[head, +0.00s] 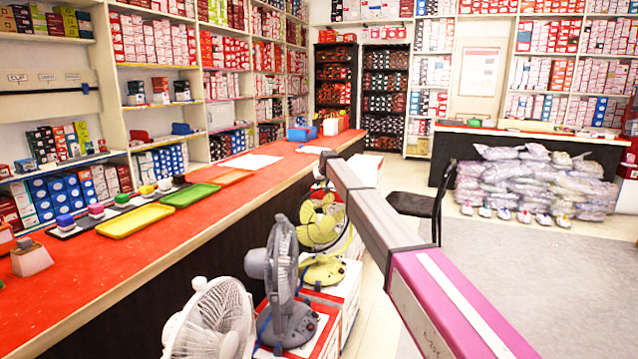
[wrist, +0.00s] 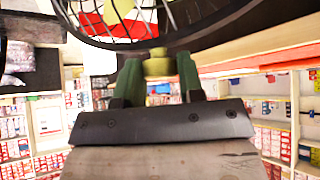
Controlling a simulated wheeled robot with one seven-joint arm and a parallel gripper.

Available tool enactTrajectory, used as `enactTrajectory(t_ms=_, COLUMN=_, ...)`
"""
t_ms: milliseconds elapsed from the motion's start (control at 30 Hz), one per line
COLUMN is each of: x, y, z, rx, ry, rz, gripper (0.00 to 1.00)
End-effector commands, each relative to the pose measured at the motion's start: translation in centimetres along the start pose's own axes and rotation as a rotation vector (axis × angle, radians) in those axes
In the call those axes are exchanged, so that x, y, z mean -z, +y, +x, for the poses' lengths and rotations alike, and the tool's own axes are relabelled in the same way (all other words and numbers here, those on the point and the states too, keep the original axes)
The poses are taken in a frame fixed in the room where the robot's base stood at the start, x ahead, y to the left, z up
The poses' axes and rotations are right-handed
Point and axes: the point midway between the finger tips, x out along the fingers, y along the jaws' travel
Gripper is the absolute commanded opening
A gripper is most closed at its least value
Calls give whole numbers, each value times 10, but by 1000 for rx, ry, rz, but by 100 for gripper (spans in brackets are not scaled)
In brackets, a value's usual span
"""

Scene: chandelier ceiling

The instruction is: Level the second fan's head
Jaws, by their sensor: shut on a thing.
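In the head view a row of fans stands on boxes beside the counter: a white fan (head: 212,318) nearest, a grey fan (head: 275,265) second with its head turned sideways, and a yellow-green fan (head: 321,221) beyond. My arm reaches past them to the far side of the yellow-green fan, where its end is hard to make out. In the wrist view my gripper (wrist: 157,72) has its green fingers closed on a small yellowish part (wrist: 157,63) just under a dark round fan guard (wrist: 190,32).
A long red-topped counter (head: 120,265) with trays runs along the left. A black chair (head: 425,200) stands right of my arm. Wrapped bags (head: 535,180) are piled by the back desk. The grey floor (head: 540,260) at the right is clear.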

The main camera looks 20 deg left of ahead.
Motion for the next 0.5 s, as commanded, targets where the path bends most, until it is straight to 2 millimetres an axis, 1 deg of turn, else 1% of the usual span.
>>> enactTrajectory(t_ms=33, x=-5, y=1, z=-1, rx=-3, ry=-12, rz=-5, gripper=0)
enactTrajectory(t_ms=200, x=-6, y=1, z=-1, rx=-4, ry=-15, rz=-6, gripper=0)
enactTrajectory(t_ms=233, x=-6, y=1, z=-1, rx=-4, ry=-14, rz=-6, gripper=45)
enactTrajectory(t_ms=267, x=-6, y=1, z=-1, rx=-4, ry=-14, rz=-5, gripper=55)
enactTrajectory(t_ms=300, x=-6, y=1, z=-1, rx=-4, ry=-13, rz=-5, gripper=61)
enactTrajectory(t_ms=500, x=-4, y=1, z=-1, rx=-3, ry=-10, rz=-4, gripper=61)
